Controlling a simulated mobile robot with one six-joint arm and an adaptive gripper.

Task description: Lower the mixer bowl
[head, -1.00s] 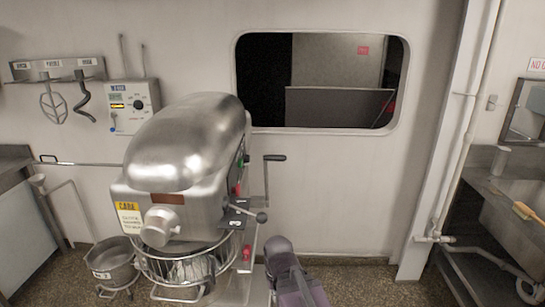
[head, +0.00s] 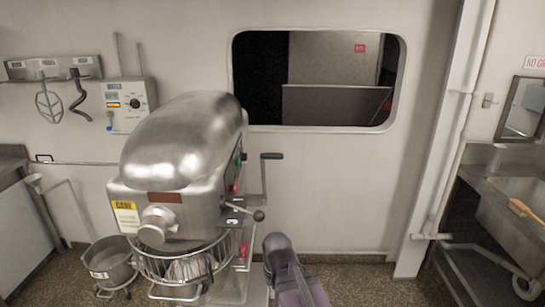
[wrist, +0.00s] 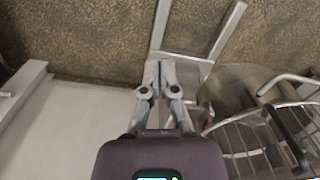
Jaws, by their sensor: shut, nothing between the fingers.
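The silver mixer (head: 185,140) stands left of centre in the head view. Its wire guard (head: 180,265) hangs under the head, with a metal shape inside; the bowl itself cannot be clearly made out. A crank with a dark grip (head: 271,156) sticks out at the mixer's right side. Below it is a lever with a round knob (head: 258,215). In the wrist view my gripper (wrist: 160,68) is shut and empty, with the guard wires (wrist: 262,135) to its right. In the head view my arm is low, right of the mixer, and hides the fingertips.
A metal bowl (head: 108,265) sits on a low stand at the mixer's left. A control box (head: 131,104) and hanging tools (head: 78,97) are on the wall. A sink counter (head: 505,200) and pipes are at right. Floor between shows some free room.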

